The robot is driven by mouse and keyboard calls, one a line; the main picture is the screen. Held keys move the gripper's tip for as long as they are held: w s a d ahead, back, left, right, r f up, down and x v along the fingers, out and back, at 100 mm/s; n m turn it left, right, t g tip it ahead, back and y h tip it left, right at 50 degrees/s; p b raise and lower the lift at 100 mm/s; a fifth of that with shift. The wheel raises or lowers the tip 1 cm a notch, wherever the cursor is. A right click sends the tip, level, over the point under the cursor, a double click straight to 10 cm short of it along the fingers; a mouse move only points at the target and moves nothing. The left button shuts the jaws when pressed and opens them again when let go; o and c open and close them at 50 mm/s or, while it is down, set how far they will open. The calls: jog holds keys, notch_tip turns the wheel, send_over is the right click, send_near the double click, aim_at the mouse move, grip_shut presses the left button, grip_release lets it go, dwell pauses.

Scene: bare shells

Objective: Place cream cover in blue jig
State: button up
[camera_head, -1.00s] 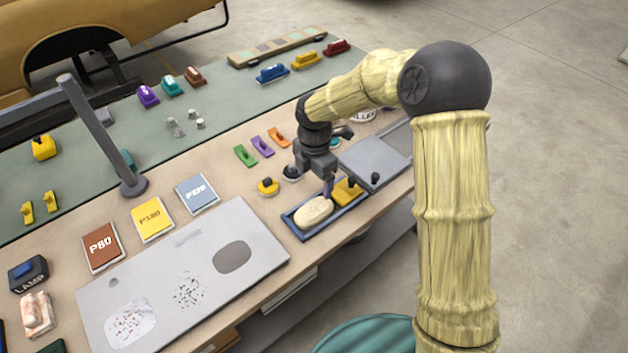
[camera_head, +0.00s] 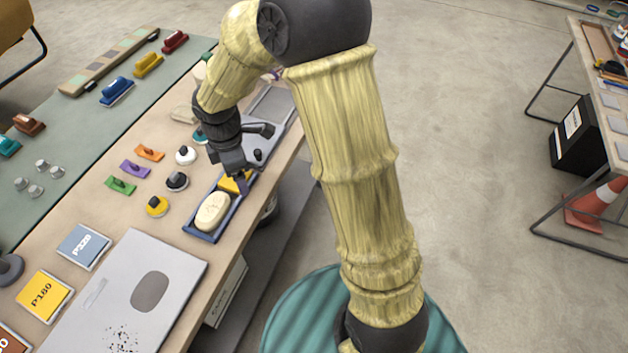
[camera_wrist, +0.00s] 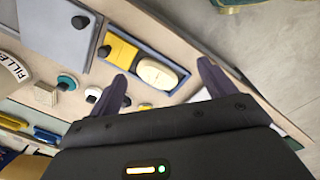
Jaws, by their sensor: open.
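The cream cover (camera_head: 213,211) is a pale oval piece. It lies in the near part of a blue rectangular tray, which looks like the blue jig (camera_head: 199,236), beside a yellow block (camera_head: 232,184) in the far part. My gripper (camera_head: 241,186) is over the tray's far end, close to the yellow block. In the wrist view my gripper (camera_wrist: 162,69) is open, with its two dark fingers apart. The cream cover (camera_wrist: 157,73) shows between and beyond them, with the blue jig (camera_wrist: 184,79) around it. Nothing is held. The head view hides part of the yellow block behind the gripper.
A grey plate with a black knob (camera_head: 258,155) adjoins the tray's far end. Round knobbed pads, a yellow one (camera_head: 157,206) among them, stand to its left. A large grey board (camera_head: 185,275) lies nearer. The bench edge runs close along the tray's right side.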

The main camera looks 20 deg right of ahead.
jog(key=s+d+r+m+t, duration=0.2)
jog(key=s+d+m, duration=1)
jog(key=m, duration=0.6)
jog(key=d+r, duration=0.1)
jog(key=d, duration=0.1)
jog(key=shift+d+r+m, duration=0.3)
jog(key=shift+d+m, duration=0.05)
jog(key=shift+m, duration=0.05)
